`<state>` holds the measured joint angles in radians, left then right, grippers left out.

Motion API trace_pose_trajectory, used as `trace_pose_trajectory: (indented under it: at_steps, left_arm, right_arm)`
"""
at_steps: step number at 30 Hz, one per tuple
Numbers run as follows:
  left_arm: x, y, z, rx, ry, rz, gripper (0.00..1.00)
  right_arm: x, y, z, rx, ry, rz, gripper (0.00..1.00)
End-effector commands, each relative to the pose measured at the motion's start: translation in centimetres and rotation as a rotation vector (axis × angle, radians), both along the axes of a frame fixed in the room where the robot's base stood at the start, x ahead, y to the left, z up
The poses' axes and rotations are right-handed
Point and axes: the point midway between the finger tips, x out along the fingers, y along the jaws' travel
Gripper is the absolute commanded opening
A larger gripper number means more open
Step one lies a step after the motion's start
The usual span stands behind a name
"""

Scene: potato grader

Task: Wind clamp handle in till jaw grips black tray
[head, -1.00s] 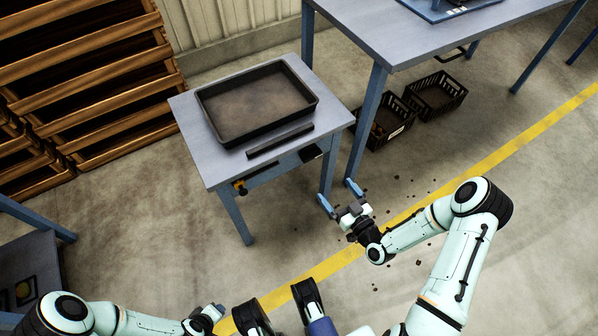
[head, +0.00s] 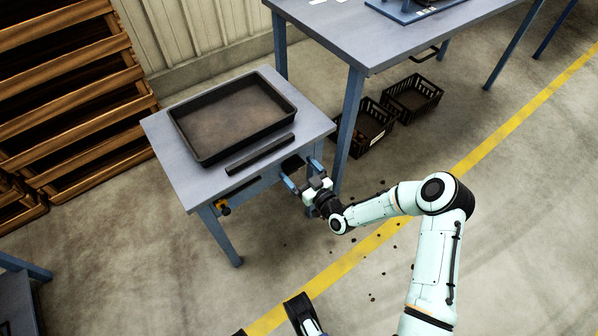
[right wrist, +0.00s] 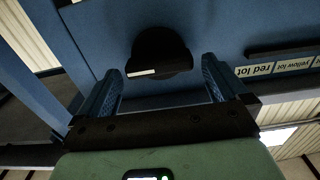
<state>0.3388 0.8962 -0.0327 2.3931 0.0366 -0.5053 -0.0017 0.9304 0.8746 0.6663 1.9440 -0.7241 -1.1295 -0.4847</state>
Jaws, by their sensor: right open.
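The black tray (head: 183,143) lies on a small grey table (head: 160,130). A black bar (head: 260,155), seemingly the clamp jaw, lies along the tray's near side with a narrow gap of tabletop between them. A dark round handle (right wrist: 160,48) with a white mark shows in the right wrist view, on the blue table front. In the head view a dark piece (head: 293,163) shows below the table edge there. My right gripper (head: 302,174) is open, its blue fingers pointing at the table front. In the wrist view its fingertips (right wrist: 162,78) stand either side of the handle's near end, apart from it.
A larger blue-legged table (head: 350,35) stands behind at the right. Two black crates (head: 412,98) are on the floor below it. Wooden crates (head: 70,90) are stacked at the left. Floor at the front is mostly clear.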

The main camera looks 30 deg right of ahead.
Motion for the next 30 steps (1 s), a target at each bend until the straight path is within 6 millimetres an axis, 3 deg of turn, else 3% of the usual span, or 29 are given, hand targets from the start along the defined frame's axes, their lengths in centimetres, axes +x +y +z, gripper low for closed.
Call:
trace_pose_trajectory:
  at_steps: [8, 12, 13, 23, 30]
  left_arm:
    - [-0.1, 0.0, 0.0, 0.0, 0.005, 0.0, 0.35]
    - [-0.1, 0.0, 0.0, 0.0, 0.004, 0.0, 0.35]
    - [-0.1, 0.0, 0.0, 0.0, 0.004, 0.0, 0.35]
    - [0.1, 0.0, 0.2, 0.0, -0.004, 0.0, 0.35]
    - [1.0, -0.2, 0.9, 0.001, -0.034, -0.003, 0.35]
  right_arm:
    - [0.1, 0.0, 0.0, 0.001, 0.001, 0.0, 1.0]
    - [0.1, 0.0, 0.0, 0.001, 0.001, 0.0, 0.54]
    - [0.1, 0.0, 0.0, 0.001, 0.001, 0.0, 0.48]
    - [0.1, 0.0, 0.0, 0.034, 0.004, 0.0, 0.48]
    - [0.1, -0.1, 0.1, 0.162, 0.014, -0.001, 0.48]
